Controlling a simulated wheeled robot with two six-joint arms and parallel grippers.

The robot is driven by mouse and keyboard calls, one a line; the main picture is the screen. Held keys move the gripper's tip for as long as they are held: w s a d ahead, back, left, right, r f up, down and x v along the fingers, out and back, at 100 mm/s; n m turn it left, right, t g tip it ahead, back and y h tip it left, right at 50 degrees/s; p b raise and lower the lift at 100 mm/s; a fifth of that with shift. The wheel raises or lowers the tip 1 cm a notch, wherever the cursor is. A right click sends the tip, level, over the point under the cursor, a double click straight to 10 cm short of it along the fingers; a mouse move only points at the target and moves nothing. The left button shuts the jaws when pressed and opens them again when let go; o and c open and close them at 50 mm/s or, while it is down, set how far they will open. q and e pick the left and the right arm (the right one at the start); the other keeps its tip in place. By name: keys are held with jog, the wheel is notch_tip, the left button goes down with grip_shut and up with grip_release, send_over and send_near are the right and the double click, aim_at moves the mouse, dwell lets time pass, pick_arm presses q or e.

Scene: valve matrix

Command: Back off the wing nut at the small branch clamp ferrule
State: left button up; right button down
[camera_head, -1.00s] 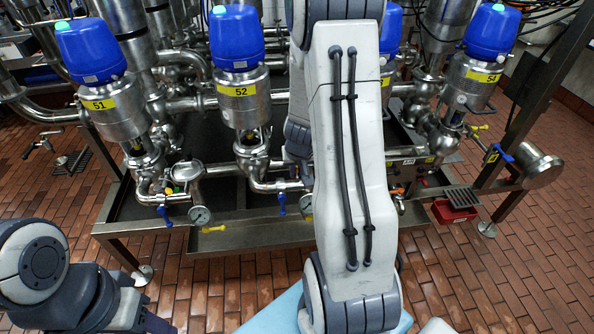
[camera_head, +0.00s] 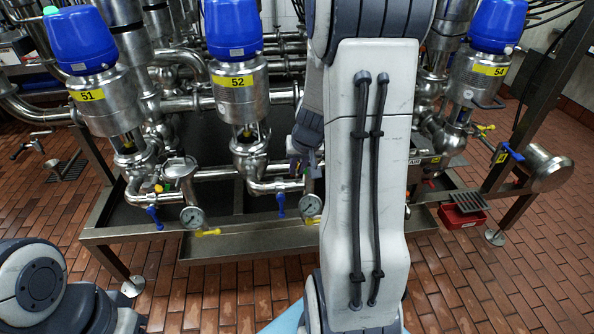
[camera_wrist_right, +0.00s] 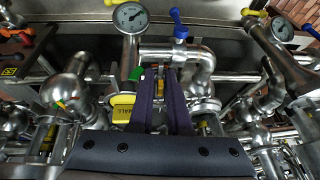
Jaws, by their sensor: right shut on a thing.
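My right gripper (camera_head: 299,166) is at the small pipework right of valve 52, partly hidden by my right arm in the head view. In the right wrist view its two dark fingers (camera_wrist_right: 161,76) point up the picture and are closed on a small yellow-orange part at a pipe joint, likely the wing nut (camera_wrist_right: 159,82). The fingers cover most of it, so its shape and the clamp ferrule around it cannot be made out. A green part and a yellow tag (camera_wrist_right: 122,113) sit just left of the fingers. My left gripper is out of view; only its arm shows at lower left.
A pressure gauge (camera_wrist_right: 131,17) and a blue-handled valve (camera_wrist_right: 180,31) stand close beyond the fingers. Blue-topped valve 52 (camera_head: 233,80) and valve 51 (camera_head: 92,88) stand left of the gripper. A red bin (camera_head: 462,216) is at right. The brick floor in front is open.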

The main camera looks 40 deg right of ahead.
jog(key=c, duration=1)
grip_release()
jog(key=p+v, duration=0.3)
jog(key=v, duration=0.7)
jog(key=shift+r, duration=0.25)
jog(key=shift+s+a, duration=0.1)
jog(key=shift+s, duration=0.05)
